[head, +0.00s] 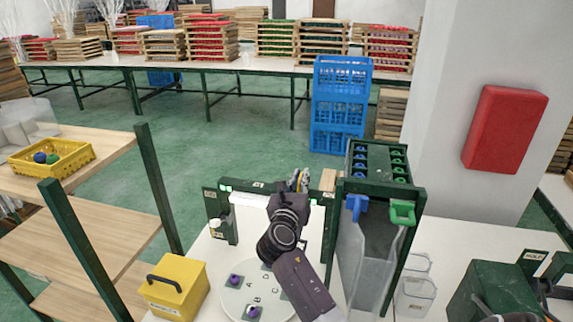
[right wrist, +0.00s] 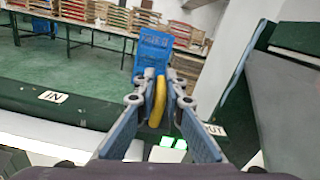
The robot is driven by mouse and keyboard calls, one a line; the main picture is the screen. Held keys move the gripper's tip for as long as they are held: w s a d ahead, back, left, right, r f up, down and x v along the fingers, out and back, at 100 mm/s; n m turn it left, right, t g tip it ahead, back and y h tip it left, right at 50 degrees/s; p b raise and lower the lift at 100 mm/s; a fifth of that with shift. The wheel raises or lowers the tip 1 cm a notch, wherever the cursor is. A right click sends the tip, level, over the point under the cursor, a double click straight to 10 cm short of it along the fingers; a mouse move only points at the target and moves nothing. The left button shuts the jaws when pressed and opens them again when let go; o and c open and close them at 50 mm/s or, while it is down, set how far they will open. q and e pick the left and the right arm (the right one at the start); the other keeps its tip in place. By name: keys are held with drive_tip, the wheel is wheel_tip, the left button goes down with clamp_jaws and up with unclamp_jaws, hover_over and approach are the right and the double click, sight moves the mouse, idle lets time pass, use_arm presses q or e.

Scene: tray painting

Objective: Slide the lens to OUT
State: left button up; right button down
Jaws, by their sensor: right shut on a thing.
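My right gripper (head: 298,180) is at the green frame (head: 209,205) at the back of the white work surface. In the right wrist view its two grey-blue fingers (right wrist: 158,100) are shut on an upright yellow handle (right wrist: 158,98). The lens itself cannot be made out; the gripper and wrist cover that part of the frame. The IN label (right wrist: 53,97) is at the left of the green rail. The OUT label (right wrist: 215,130) is at the right, partly hidden by a finger, with the handle nearer to it. My left gripper is out of view.
A yellow box (head: 175,285) and a round white plate (head: 232,308) with purple pieces are in front. A green rack (head: 381,190) with blue and green handles stands close right of my arm. Blue crates (head: 340,105) stand beyond on the floor.

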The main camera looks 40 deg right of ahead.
drive_tip(key=shift+s+d+r+p, duration=0.1)
drive_tip(key=shift+s+d+p, duration=0.7)
drive_tip(key=shift+s, duration=0.25)
drive_tip(key=shift+s+d, duration=0.3)
drive_tip(key=shift+d, duration=0.1)
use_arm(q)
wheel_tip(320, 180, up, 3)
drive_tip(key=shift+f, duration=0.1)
use_arm(e)
drive_tip(key=shift+f, duration=0.2)
drive_tip(key=c, duration=2.4)
unclamp_jaws()
drive_tip(key=o, duration=0.4)
drive_tip(key=shift+s+r, duration=0.1)
drive_tip(key=shift+s, duration=0.15)
drive_tip(key=shift+c, duration=0.2)
drive_tip(key=shift+w, duration=0.1)
